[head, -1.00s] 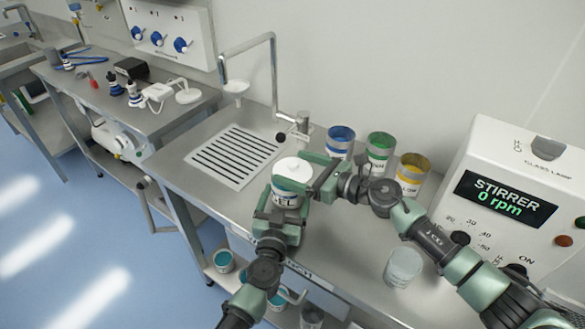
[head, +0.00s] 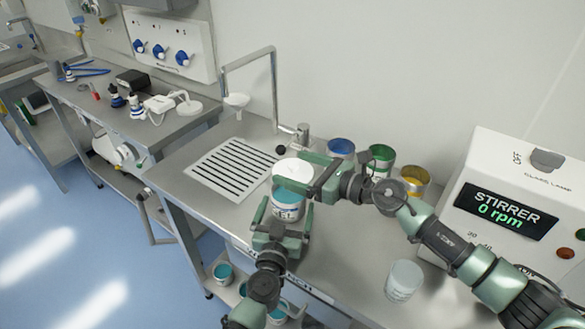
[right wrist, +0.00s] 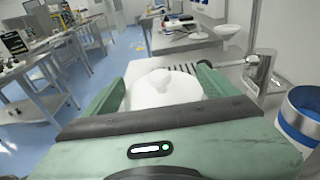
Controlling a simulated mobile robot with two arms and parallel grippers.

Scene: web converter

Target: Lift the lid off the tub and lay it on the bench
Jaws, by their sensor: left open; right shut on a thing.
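The white lid (head: 293,169) is held by my right gripper (head: 300,173), which is shut on it from the right. The lid is raised clear of the tub, partly overhead. My left gripper (head: 284,216) is open, with its fingers on either side of the tub; whether they touch it I cannot tell.
Blue (head: 341,148), green (head: 381,158) and yellow (head: 414,180) tins stand behind my right arm. A clear beaker (head: 403,281) stands at the front right, near the stirrer unit (head: 510,205). A slotted drain plate (head: 228,165) and tap (head: 276,90) lie left.

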